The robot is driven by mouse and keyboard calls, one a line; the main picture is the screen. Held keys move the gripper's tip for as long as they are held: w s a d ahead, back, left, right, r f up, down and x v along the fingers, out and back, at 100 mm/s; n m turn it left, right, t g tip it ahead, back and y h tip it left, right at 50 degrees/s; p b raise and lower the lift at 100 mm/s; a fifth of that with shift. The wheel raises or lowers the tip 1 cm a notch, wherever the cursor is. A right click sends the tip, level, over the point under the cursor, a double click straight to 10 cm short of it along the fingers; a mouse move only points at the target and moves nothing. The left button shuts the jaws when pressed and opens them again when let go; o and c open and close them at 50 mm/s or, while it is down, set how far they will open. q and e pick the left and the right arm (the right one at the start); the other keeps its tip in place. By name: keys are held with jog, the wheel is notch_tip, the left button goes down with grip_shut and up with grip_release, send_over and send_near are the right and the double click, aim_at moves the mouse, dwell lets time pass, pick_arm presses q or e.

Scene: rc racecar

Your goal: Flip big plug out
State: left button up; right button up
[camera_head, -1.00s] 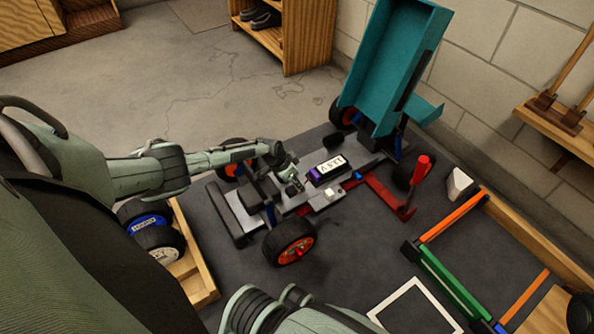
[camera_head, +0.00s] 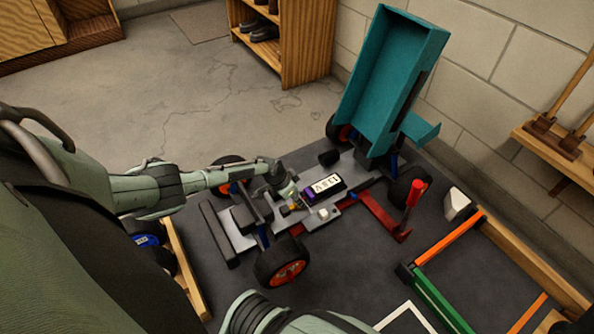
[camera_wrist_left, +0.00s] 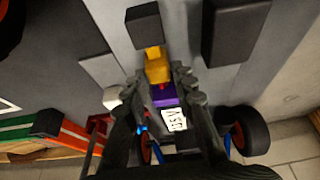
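The racecar chassis (camera_head: 237,228) stands on a dark mat with its teal body shell (camera_head: 382,85) tipped up. A purple-and-white battery (camera_head: 323,187) lies on the chassis; its printed label shows in the left wrist view (camera_wrist_left: 173,120). A yellow plug (camera_head: 291,208) sits beside the battery's purple end. In the left wrist view the yellow plug (camera_wrist_left: 157,66) lies between a dark block and the purple end. My left gripper (camera_head: 285,195) is over the plug, fingers apart on either side of it; I see gaps, and contact is not clear. My right gripper is out of view.
A red upright-handled tool (camera_head: 415,192) stands at the car's right. Orange and green bars (camera_head: 440,296) lie at lower right. A wooden tray (camera_head: 188,270) lies at left. Black wheels (camera_head: 281,262) flank the chassis.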

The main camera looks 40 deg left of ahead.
pick_arm(q)
jog(key=o, duration=0.3)
jog(key=v, duration=1.2)
jog(key=shift+d, duration=0.1)
dwell(0.3)
